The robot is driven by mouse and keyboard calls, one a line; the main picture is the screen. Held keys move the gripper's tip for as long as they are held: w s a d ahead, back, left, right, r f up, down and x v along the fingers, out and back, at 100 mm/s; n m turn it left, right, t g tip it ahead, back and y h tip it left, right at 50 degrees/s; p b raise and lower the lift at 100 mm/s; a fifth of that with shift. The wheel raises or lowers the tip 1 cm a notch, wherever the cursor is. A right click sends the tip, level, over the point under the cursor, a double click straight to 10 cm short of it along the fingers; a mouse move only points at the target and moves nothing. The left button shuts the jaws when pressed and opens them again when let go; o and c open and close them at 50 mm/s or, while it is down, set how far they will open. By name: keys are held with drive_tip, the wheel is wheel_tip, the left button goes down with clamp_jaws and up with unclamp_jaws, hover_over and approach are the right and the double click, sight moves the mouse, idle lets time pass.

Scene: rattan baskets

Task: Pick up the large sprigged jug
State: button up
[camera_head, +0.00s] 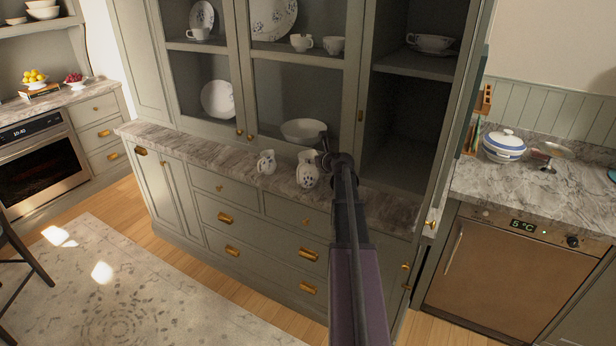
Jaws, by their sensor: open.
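Two white jugs with dark sprigs stand upright on the marble counter (225,162) of the tall cabinet. The larger sprigged jug (307,172) is on the right, and the smaller jug (266,163) is to its left. My gripper (322,158) is at the upper right of the larger jug, very close to it in the picture. My arm reaches up from the bottom of the view. The gripper is open, with nothing seen between its fingers. I cannot tell whether it touches the jug. Part of the jug's right side may be hidden behind it.
Cups (333,45) and plates stand on shelves behind the cabinet's glass doors (215,70). An open cabinet door (462,120) sticks out to the right of my arm. The counter left of the jugs is clear.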

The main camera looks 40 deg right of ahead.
drive_tip(key=b, duration=0.2)
hover_over(306, 172)
drive_tip(key=s+a, duration=0.1)
drive_tip(key=s, duration=0.1)
drive_tip(key=shift+w+f, duration=0.1)
drive_tip(key=shift+f, duration=0.95)
drive_tip(key=b+x, duration=0.1)
drive_tip(key=x, duration=0.3)
drive_tip(key=shift+f, duration=0.2)
drive_tip(key=shift+w+f+b, duration=0.1)
drive_tip(key=shift+w+b, duration=0.25)
drive_tip(key=shift+w, duration=0.15)
drive_tip(key=shift+c, duration=0.2)
clamp_jaws()
